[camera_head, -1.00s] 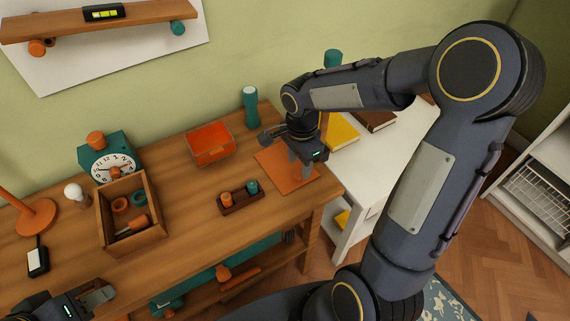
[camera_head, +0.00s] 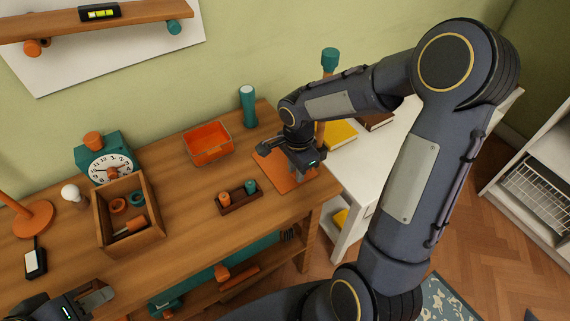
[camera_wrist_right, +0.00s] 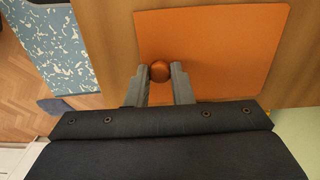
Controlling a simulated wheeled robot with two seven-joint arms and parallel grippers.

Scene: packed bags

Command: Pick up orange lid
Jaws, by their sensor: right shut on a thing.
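The orange lid (camera_head: 272,169) is a flat square panel lying at the right end of the wooden table. In the right wrist view the lid (camera_wrist_right: 215,35) fills the upper middle, with a round orange-brown knob (camera_wrist_right: 160,71) near its edge. My right gripper (camera_wrist_right: 160,76) is shut on the knob, one finger on each side. In the head view my right gripper (camera_head: 301,172) is low over the lid and hides part of it. My left gripper (camera_head: 100,296) is at the lower left, over the table's front edge, apart from the lid, and its fingers are unclear.
An orange open bin (camera_head: 208,143) and a teal flashlight (camera_head: 248,107) stand behind the lid. A small block with two pegs (camera_head: 239,199) lies to its left. A wooden box (camera_head: 128,217) and a clock (camera_head: 108,160) are further left. A white shelf with books (camera_head: 341,135) adjoins the right.

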